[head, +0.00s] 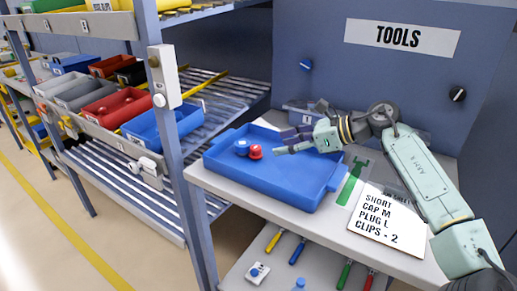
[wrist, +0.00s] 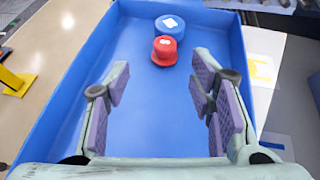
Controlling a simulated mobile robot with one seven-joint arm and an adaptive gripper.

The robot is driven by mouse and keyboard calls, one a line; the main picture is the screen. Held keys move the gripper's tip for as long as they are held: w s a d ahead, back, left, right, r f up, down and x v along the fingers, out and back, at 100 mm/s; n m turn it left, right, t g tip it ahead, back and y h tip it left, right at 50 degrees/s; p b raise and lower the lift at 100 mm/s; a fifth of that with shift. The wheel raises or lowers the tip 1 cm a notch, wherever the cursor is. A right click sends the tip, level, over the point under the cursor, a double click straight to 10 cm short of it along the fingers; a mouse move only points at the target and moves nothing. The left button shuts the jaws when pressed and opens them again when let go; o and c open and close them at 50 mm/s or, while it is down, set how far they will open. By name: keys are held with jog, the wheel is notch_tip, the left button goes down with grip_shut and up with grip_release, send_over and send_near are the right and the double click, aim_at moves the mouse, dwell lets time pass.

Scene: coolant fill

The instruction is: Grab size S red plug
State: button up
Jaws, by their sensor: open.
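A red plug (head: 255,152) stands in the blue tray (head: 265,192) on the table. In the wrist view, the red plug (wrist: 165,51) is near the far end of the tray (wrist: 60,70), with a small pale mark on top that is too small to read surely. A blue round part (head: 242,147) with a white mark sits just behind it; it also shows in the wrist view (wrist: 170,24). My gripper (head: 290,142) is over the tray, beside the plug. In the wrist view, my gripper (wrist: 161,84) is open and empty, with the plug beyond its fingertips, slightly right of centre.
A sheet (head: 385,218) reading "SHORT CAP M PLUG L CLIPS - 2" lies right of the tray. A shelf rack with a red bin (head: 115,107) and a blue bin (head: 165,125) stands left. Screwdrivers lie on the lower shelf. The tray's near part is clear.

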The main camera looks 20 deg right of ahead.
aim_at(260, 148)
jog(key=p+x, duration=0.1)
jog(key=x, duration=0.2)
jog(key=shift+w+a, duration=0.1)
jog(key=p+x, duration=0.3)
jog(key=x, duration=0.1)
jog(key=shift+w+a+f, duration=0.1)
jog(key=shift+w+f, duration=0.05)
jog(key=shift+w, duration=0.35)
jog(key=shift+w+a+f, duration=0.1)
jog(key=shift+w+f, duration=0.05)
jog(key=shift+f, duration=0.1)
jog(key=shift+c, duration=0.4)
jog(key=c, duration=0.7)
jog(key=shift+r, duration=0.1)
jog(key=shift+c, duration=0.2)
